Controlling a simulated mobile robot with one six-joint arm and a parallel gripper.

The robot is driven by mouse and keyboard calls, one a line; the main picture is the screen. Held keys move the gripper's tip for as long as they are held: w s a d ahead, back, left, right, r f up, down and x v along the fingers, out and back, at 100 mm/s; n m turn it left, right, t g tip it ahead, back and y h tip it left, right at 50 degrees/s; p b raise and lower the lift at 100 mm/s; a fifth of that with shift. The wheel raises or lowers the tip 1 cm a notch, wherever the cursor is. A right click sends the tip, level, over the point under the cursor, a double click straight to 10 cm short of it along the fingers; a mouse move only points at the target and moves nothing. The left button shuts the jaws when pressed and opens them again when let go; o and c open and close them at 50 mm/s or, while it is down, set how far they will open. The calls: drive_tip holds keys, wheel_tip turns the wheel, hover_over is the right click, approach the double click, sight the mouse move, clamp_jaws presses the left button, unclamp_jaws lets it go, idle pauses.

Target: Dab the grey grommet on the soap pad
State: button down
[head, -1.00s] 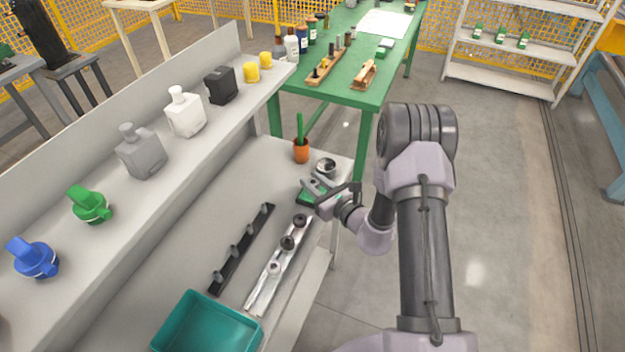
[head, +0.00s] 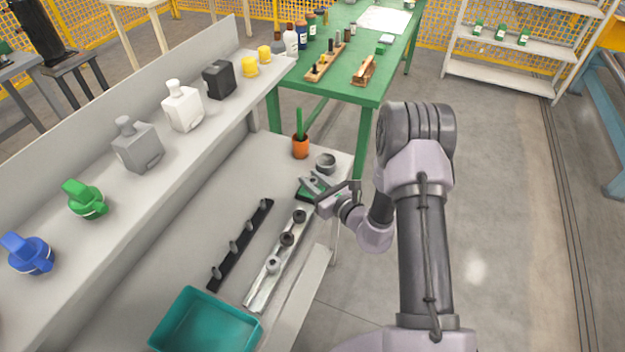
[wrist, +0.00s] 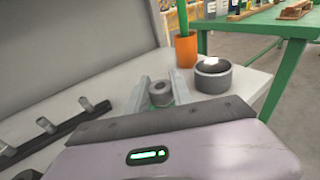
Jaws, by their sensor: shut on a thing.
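A grey grommet (wrist: 161,93), a short ring with a dark hole, sits between the two fingertips of my gripper (wrist: 160,88) in the wrist view. My gripper is shut on it. In the head view my gripper (head: 314,183) is over the green soap pad (head: 304,194), near the right end of the bench. The pad is mostly hidden by the fingers; bits of green show around the grommet in the wrist view. I cannot tell whether the grommet touches the pad.
A round grey cup (head: 326,163) stands just behind the pad, next to an orange pot (head: 300,148) with a green stick. A silver rail (head: 262,287) with several round parts and a black rail (head: 225,266) with pegs lie left of my gripper. A teal bin (head: 205,320) is in front.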

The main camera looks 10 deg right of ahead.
wheel_tip(320, 180, up, 7)
drive_tip(key=p, duration=0.5)
drive_tip(key=shift+r, duration=0.1)
idle(0.3)
drive_tip(key=shift+a, duration=0.1)
